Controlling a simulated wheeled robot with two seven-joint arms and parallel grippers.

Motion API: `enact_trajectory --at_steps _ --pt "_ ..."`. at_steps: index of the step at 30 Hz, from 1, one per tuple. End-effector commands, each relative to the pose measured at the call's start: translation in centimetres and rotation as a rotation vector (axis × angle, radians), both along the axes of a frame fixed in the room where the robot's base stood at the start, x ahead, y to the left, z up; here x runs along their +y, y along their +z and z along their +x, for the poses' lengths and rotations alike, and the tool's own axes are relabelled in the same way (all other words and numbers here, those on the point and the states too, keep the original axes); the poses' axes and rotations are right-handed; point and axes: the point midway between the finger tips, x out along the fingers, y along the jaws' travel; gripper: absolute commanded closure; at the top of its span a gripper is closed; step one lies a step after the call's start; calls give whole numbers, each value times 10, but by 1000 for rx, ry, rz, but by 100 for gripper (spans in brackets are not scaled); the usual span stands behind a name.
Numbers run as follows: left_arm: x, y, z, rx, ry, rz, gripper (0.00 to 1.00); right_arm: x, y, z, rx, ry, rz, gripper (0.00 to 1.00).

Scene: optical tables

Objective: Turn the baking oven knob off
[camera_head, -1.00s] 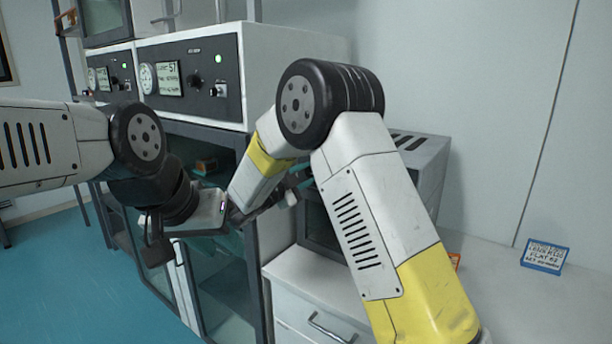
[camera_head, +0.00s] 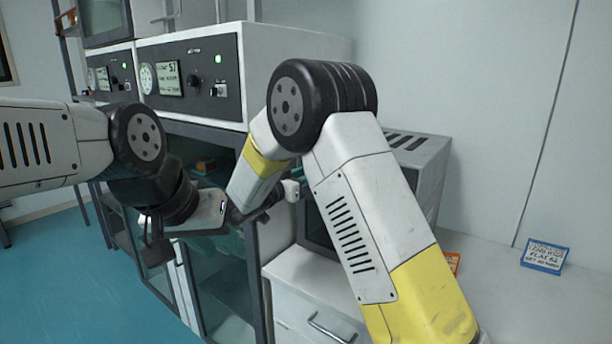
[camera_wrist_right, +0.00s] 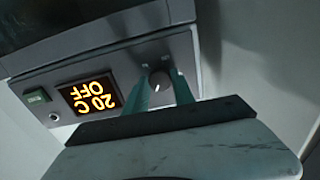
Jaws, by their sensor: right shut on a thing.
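In the right wrist view, the oven's dark round knob (camera_wrist_right: 159,81) with a pale mark sits on a grey panel. The two teal fingers of my right gripper (camera_wrist_right: 159,84) are shut on it, one on each side. The orange display (camera_wrist_right: 91,95), upside down in this view, reads 20 C and OFF. In the head view the grey oven (camera_head: 425,165) is mostly behind my right arm; its knob is hidden there. My left gripper (camera_head: 222,236) is low in front of the glass-fronted cabinet, away from the oven; its fingers are too unclear to judge.
Left of the oven, a white unit (camera_head: 295,75) with a black control panel stands above the glass-fronted cabinet (camera_head: 225,290). A blue-framed card (camera_head: 544,256) stands on the right counter, which is largely clear.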

Motion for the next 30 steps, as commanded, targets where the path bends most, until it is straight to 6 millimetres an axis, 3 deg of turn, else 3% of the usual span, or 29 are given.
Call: enact_trajectory --at_steps 15,30 --pt "0 0 0 0 0 0 64 2 -3 -1 264 5 -356 100" --pt "0 0 0 0 0 0 64 1 -3 -1 369 3 -499 100"
